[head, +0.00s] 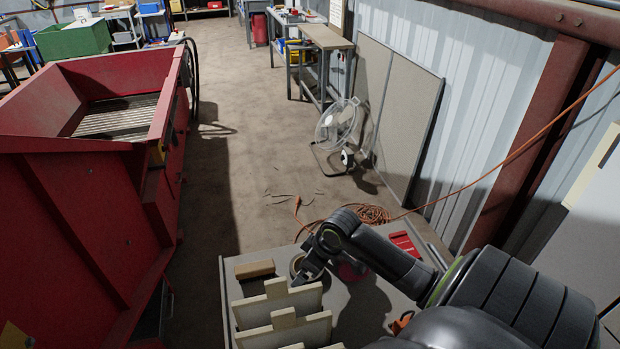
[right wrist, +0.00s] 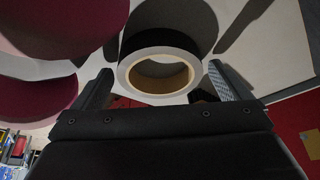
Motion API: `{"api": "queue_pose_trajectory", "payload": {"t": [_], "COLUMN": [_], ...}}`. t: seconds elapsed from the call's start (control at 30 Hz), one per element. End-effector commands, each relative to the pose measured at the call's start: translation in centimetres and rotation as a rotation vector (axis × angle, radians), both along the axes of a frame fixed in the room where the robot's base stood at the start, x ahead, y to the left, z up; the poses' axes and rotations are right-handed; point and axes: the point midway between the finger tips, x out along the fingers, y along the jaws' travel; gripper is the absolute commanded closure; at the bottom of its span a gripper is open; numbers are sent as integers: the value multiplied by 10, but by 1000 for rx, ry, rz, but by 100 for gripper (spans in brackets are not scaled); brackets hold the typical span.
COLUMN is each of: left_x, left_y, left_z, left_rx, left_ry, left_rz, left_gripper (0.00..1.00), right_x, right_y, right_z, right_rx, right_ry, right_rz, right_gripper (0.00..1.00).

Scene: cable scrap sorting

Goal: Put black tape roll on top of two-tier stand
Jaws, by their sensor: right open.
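The black tape roll (right wrist: 205,30) shows in the right wrist view with its tan core opening towards the camera. In the head view it is a small ring (head: 296,264), partly hidden by my gripper. My right gripper (right wrist: 160,72) is open, with one finger on each side of the roll; contact cannot be told. It also shows in the head view (head: 306,276), over the table. A maroon thing with two round surfaces (right wrist: 60,25), seemingly the two-tier stand, is at the left of the wrist view. My left gripper is out of view.
A brown block (head: 255,269) and cream slotted racks (head: 305,328) are on the grey table (head: 368,312), left of and in front of my gripper. A red item (head: 404,243) lies at the back right. A large red bin (head: 75,215) stands to the left.

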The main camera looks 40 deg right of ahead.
Motion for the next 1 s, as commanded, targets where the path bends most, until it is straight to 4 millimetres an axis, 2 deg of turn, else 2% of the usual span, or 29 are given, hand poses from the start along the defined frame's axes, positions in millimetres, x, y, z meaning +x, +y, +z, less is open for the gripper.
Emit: {"api": "queue_pose_trajectory", "payload": {"t": [0.13,0.23,0.5,0.7,1.0], "left_x": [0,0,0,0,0], "left_y": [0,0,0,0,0], "left_z": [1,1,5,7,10], "left_rx": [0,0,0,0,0], "left_ry": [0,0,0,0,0], "left_rz": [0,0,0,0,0], "left_gripper": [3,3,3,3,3], "right_x": [-1,-5,-24,-36,-43], "right_y": [-1,-3,-9,-11,-13], "right_z": [6,17,64,93,112], "right_rx": [-2,-4,-6,-6,-1], "right_ry": [-2,-3,-2,0,0], "right_rz": [1,1,3,3,0], "right_gripper": [3,3,3,3,3]}}
